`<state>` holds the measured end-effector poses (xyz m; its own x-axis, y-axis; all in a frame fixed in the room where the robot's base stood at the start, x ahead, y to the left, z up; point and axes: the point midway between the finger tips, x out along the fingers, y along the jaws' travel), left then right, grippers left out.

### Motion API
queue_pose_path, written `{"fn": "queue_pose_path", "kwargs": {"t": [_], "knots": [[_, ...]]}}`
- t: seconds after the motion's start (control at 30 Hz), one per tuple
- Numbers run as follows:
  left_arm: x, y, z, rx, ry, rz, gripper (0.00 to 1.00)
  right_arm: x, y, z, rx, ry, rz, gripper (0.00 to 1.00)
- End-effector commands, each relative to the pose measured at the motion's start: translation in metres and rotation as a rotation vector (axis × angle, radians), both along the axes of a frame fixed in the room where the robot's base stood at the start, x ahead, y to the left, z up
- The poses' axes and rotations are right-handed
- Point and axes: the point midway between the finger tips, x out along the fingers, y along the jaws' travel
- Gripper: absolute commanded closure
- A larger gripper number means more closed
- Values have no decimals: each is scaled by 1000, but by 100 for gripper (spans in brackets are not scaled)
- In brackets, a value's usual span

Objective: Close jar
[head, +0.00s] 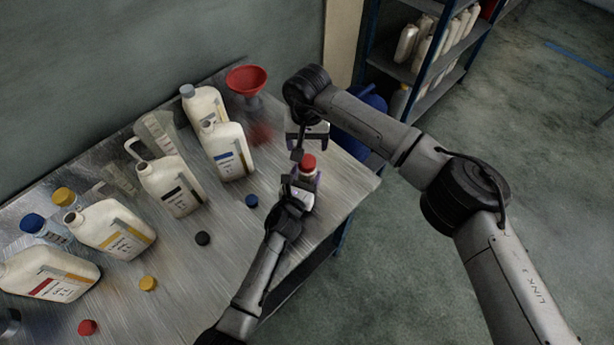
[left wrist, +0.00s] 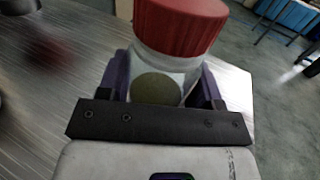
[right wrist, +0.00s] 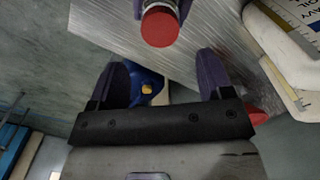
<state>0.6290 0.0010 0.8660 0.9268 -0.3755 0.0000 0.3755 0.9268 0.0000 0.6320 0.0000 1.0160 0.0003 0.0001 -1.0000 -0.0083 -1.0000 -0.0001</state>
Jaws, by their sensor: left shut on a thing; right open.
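In the left wrist view the jar body (left wrist: 160,72) is between the purple fingers, with the red lid (left wrist: 180,22) on top. I cannot tell how tightly the lid is seated. My left gripper (head: 303,188) is shut on the jar. My right gripper (head: 301,150) is just behind and above the jar, open and empty. In the right wrist view its fingers (right wrist: 163,75) are apart, and the red lid (right wrist: 160,26) is beyond them.
Several white oil bottles (head: 229,152) stand on the table (head: 185,262) to the left. A red funnel (head: 246,79) is at the back. Loose blue (head: 252,201), black (head: 202,238), yellow (head: 148,284) and red (head: 87,327) caps lie on the table. A shelf (head: 432,82) stands behind.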

Motion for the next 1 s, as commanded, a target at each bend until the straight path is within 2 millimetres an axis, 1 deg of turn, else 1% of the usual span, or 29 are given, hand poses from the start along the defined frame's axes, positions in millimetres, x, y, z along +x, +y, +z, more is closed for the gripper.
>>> {"fn": "queue_pose_path", "kwargs": {"t": [0.17, 0.4, 0.6, 0.8, 1.0], "knots": [[0, 0, -1, 0, 1, 0, 100, 0, 0, -10, 0, 3, -1, 27], [0, 0, 0, 0, 1, 0, 100, -1, 0, -43, 0, 3, -3, 27], [0, 0, 0, 0, 1, 0, 100, 0, 0, -65, 0, 2, -3, 27], [0, 0, 0, 0, 1, 0, 100, 0, 0, -78, 1, 1, -2, 27], [0, 0, 0, 0, 1, 0, 100, 0, 0, -80, 0, 0, -1, 27]]}}
